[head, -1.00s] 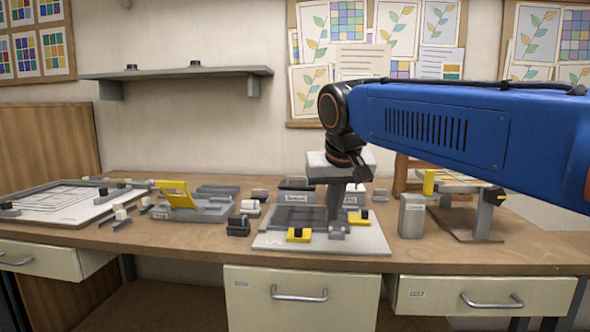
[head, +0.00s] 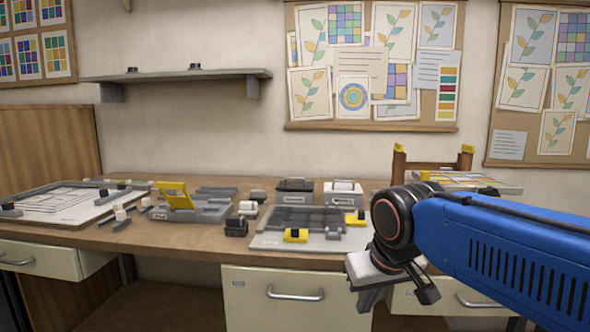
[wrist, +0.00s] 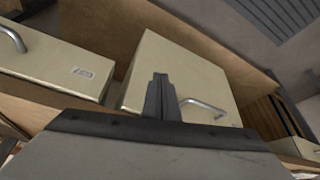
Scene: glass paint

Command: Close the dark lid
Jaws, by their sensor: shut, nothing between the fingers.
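A small box with a dark lid (head: 295,185) stands at the back of the bench, just left of a similar box with a pale lid (head: 343,186). The dark lid looks level on its box, but it is too small to tell whether it is fully shut. My gripper (head: 366,298) hangs low in front of the bench's front edge, well to the right of and nearer than the dark-lidded box. Its fingers also show in the wrist view (wrist: 162,95), shut and empty, pointing toward the drawer fronts. The dark lid is outside the wrist view.
A grey board with a dark panel and yellow-based knobs (head: 297,235) lies in front of the boxes. A grey fixture with a raised yellow flap (head: 174,194) stands to its left. A drawer (head: 52,262) juts out at left. A shelf (head: 180,73) hangs above.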

